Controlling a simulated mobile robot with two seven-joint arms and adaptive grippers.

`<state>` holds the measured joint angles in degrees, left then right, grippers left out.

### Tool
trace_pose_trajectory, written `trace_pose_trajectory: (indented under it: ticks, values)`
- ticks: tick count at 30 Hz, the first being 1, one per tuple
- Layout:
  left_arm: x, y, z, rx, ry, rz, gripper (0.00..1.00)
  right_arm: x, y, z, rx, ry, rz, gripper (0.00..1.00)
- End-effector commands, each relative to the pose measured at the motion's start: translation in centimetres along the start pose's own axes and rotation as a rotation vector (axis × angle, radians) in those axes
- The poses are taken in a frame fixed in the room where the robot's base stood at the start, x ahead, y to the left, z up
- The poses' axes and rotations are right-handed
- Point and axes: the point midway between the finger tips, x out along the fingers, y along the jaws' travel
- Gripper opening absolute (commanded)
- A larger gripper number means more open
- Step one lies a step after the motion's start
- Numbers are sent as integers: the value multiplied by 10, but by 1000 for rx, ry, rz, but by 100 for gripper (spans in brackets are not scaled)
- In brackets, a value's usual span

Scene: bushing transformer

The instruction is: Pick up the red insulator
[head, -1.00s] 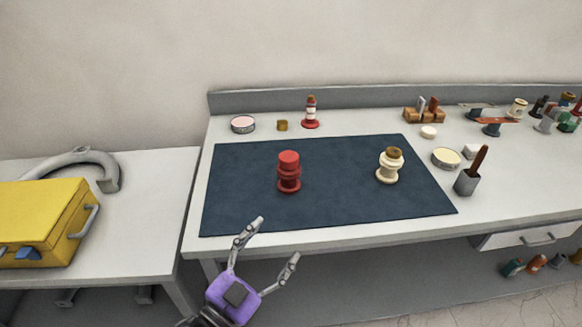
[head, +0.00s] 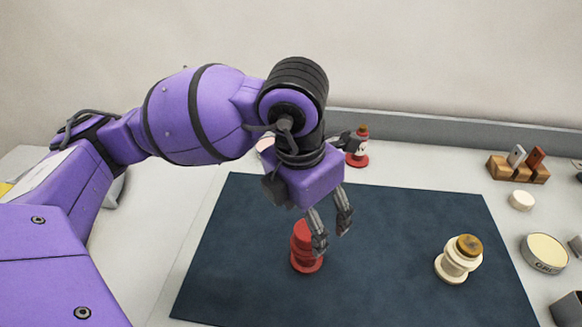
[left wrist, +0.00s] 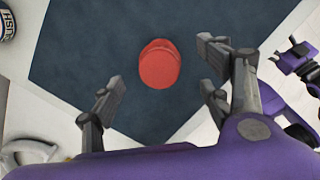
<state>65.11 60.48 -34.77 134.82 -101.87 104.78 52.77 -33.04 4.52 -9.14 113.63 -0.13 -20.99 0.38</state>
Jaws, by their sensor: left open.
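The red insulator (head: 304,258) stands upright on the dark blue mat (head: 235,270). My left gripper (head: 331,240) is open, pointing down, above and slightly right of the insulator in the head view; one finger overlaps part of it. In the left wrist view the insulator (left wrist: 159,64) shows from above as a rounded red top, lying between the spread fingers of my left gripper (left wrist: 162,78). No contact is visible. A purple part of mine with dark finger-like ends (left wrist: 290,58), perhaps my right gripper, shows at the right edge; its state is unclear.
A cream insulator (head: 458,262) with a brown top stands on the mat to the right. A red and white piece (head: 358,150) stands behind the mat. A wooden block with tools (head: 518,166), a white disc (head: 521,200) and a round tin (head: 544,253) are on the right. The mat between is clear.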

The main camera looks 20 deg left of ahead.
Motion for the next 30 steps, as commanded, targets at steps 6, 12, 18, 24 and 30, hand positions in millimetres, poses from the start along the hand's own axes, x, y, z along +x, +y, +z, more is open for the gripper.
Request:
trace_pose_trajectory:
  ticks: [6,12,18,24,30]
  values:
    - [23,2,0,1,1,5,71,0,0,2,-2,-3,-1,59]
    - [49,8,-1,-1,1,3,71,-5,2,11,-3,-22,1,59]
    - [73,8,0,2,-1,2,71,-2,0,5,-5,-12,-3,59]
    - [75,8,0,2,-2,3,71,-2,-1,3,-5,-8,-4,59]
    - [75,8,0,2,-2,3,52,-2,-2,3,-1,-7,-4,59]
